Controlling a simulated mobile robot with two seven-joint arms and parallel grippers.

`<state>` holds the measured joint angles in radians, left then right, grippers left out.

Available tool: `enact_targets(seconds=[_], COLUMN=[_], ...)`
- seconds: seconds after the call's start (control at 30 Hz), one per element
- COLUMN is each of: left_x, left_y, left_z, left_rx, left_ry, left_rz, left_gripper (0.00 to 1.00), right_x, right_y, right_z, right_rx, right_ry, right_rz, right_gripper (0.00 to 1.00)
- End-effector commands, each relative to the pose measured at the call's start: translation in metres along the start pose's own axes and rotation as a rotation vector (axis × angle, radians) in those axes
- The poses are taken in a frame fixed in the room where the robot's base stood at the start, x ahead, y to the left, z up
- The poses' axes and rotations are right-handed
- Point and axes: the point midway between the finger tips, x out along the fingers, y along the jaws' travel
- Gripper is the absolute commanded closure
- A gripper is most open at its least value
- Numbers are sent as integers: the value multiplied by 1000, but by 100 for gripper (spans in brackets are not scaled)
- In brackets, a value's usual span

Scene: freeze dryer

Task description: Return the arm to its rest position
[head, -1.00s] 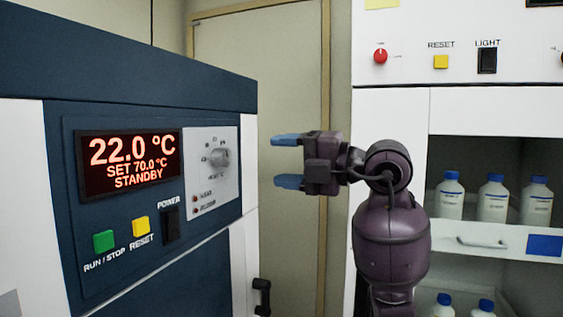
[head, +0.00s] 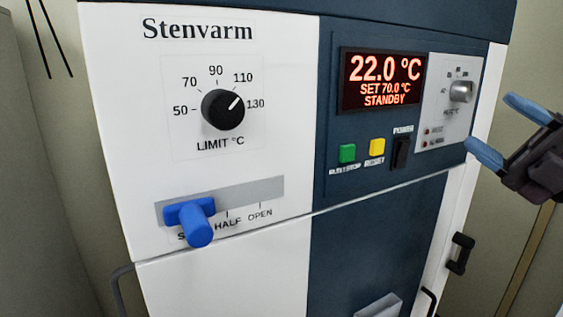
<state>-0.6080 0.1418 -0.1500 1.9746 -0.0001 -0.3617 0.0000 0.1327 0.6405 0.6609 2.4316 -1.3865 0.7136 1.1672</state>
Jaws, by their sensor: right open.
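My right gripper (head: 497,130) is at the right edge of the head view, with two blue fingertips spread apart and nothing between them. It points left toward the machine's control panel and appears in front of the panel's right edge; I cannot tell the exact gap. Most of the right arm is cut off by the picture edge. My left gripper is not in view.
The Stenvarm machine (head: 262,100) fills the middle. It has a limit knob (head: 222,108), a blue slider handle (head: 198,222) at the left end of its slot, a display (head: 381,80) reading 22.0 °C, STANDBY, and a black door handle (head: 460,253). Wall lies on both sides.

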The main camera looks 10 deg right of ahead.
Motion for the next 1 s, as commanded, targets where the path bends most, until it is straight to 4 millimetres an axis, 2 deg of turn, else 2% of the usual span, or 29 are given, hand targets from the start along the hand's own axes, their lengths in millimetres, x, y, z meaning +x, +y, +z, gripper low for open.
enact_targets(seconds=[0.13, 0.27, 0.47, 0.63, 0.77, 0.87, 1.0], left_x=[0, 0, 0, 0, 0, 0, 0], left_y=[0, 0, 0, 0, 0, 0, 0], left_z=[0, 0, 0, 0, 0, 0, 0], left_rx=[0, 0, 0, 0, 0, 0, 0], left_ry=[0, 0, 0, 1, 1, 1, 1], left_rz=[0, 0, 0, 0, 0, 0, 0], left_gripper=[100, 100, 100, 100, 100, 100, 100], right_x=[-8, -21, -54, -92, -125, -152, -188], right_y=[-10, -23, -63, -119, -175, -221, -285], right_z=[1, 11, 36, 50, 48, 35, -2], right_rx=[129, 249, 445, 614, 744, 842, 982], right_ry=[-51, -163, -446, -761, -1026, -1232, -1504], right_rz=[194, 343, 498, 530, 479, 391, 196], right_gripper=[37, 37, 37, 37, 37, 37, 37])
